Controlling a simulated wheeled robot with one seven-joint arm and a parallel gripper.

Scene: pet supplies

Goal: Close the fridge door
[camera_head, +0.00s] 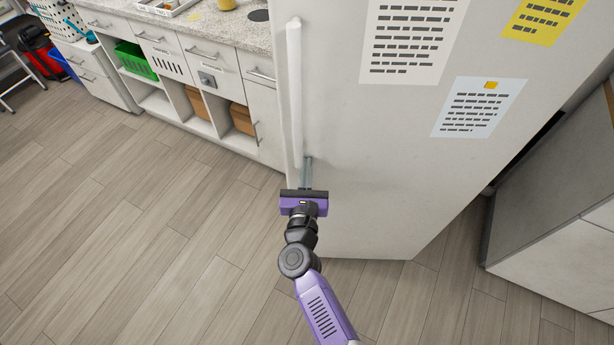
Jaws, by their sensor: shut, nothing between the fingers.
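The white fridge door (380,140) fills the upper middle and right of the head view, with paper notes on its face. Its long vertical white handle (295,95) runs near the door's left edge. My gripper (307,161) is shut and empty. Its fingers point up in the picture, at the lower end of the handle and just right of it, in front of the door's face. I cannot tell whether the fingertips touch the door or the handle. No gap between the door and the fridge body shows from here.
A counter (215,30) with drawers and open shelves stands to the left, holding a green basket (135,60) and brown boxes (242,118). A grey cabinet (555,215) stands at the right. The wooden floor (130,220) at the left is clear.

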